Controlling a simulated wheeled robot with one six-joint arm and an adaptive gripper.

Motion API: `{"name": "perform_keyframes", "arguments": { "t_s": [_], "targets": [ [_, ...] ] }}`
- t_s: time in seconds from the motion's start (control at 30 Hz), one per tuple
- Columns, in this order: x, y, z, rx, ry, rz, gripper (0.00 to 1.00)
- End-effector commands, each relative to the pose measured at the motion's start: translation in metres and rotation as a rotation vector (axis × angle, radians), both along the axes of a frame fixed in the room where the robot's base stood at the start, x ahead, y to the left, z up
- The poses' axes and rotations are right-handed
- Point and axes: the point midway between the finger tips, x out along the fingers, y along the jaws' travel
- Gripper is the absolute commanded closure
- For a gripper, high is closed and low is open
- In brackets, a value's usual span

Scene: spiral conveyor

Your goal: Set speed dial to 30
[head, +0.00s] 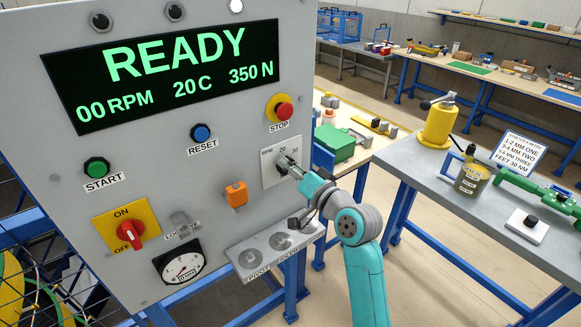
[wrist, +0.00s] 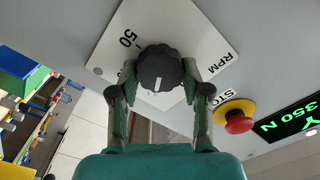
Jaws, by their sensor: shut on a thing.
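The speed dial is a black ribbed knob (wrist: 160,66) on a white RPM plate, which shows in the wrist view (wrist: 205,35) and in the head view (head: 272,174). In the wrist view my gripper (wrist: 160,74) has one finger on each side of the knob and is shut on it. The knob's white pointer mark faces the bottom of that picture. "50" and "RPM" are readable there. In the head view my gripper (head: 284,164) covers the knob, and "RPM", "20" and "30" show on the plate. The display (head: 170,75) reads READY, 00 RPM, 20 C, 350 N.
The red STOP button (head: 284,110) sits just above the plate; it also shows in the wrist view (wrist: 238,122). An orange switch (head: 236,194) is left of the plate. A shelf with round recesses (head: 272,248) juts out below. A grey bench (head: 480,215) stands right.

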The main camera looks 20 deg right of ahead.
Motion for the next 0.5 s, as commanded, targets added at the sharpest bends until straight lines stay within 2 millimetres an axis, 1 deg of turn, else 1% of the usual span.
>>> {"name": "perform_keyframes", "arguments": {
  "t_s": [0.07,0.1,0.17,0.2,0.5],
  "targets": [
    [0.0000,-0.0005,-0.0007,0.000,0.001,-0.001,0.87],
    [0.0000,-0.0005,-0.0007,-0.001,0.001,-0.001,0.45],
    [-0.0001,-0.0004,-0.0006,-0.001,0.001,-0.001,0.30],
    [0.0000,-0.0004,-0.0006,-0.001,0.000,-0.001,0.28],
    [-0.0008,-0.0005,-0.0003,-0.001,0.000,-0.001,0.28]
  ]
}}
